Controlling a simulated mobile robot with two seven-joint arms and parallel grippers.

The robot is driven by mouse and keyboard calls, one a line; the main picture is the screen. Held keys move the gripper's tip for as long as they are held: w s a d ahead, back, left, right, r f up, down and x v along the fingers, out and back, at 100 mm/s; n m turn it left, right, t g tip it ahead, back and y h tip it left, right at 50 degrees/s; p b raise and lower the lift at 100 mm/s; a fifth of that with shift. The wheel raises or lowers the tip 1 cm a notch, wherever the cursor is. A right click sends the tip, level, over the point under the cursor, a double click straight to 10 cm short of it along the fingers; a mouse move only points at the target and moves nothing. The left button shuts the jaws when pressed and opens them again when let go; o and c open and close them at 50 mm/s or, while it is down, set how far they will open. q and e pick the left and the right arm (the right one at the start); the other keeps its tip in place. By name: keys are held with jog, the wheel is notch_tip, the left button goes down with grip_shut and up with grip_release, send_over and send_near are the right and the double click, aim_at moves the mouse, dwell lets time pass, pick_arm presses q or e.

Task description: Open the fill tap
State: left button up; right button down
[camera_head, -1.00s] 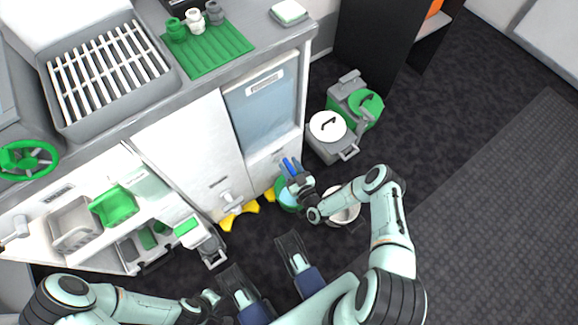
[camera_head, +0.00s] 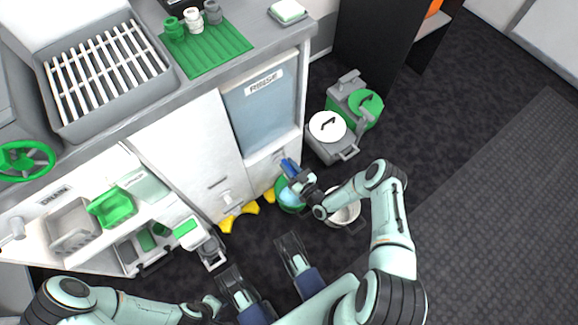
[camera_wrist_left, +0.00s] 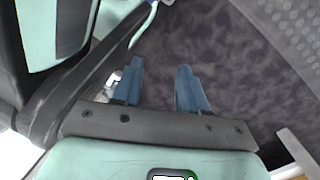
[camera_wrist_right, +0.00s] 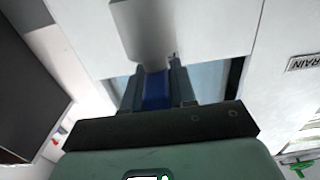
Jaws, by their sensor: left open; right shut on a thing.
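My right gripper (camera_head: 289,167) reaches the white lower panel under the blue window, at the right end of the cabinet. In the right wrist view its fingers (camera_wrist_right: 159,90) are close together with a blue part between them. A pale grey fitting (camera_wrist_right: 145,35), which looks like the fill tap, stands out from the white panel just beyond the fingertips. The gripper is shut on this tap; the exact grip is partly hidden. My left gripper (camera_head: 210,306) is low at the bottom of the head view. Its blue fingers (camera_wrist_left: 158,88) are apart and empty over the dark floor.

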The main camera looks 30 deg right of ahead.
jog(key=c, duration=1)
grip_release()
pick_arm(q)
jog(key=w+r+t+p, duration=0.2)
jog(key=w+r+p, duration=0.1)
jog(key=w+r, duration=0.2)
jog(key=shift+w+d+t, duration=0.3)
jog(key=shift+w+d, duration=0.15)
jog(key=shift+w, duration=0.55)
pick_arm(e)
jog(key=s+d, duration=0.1)
jog(key=s, duration=1.2)
jog(key=shift+s+d, duration=0.15)
jog(key=shift+s, duration=0.05)
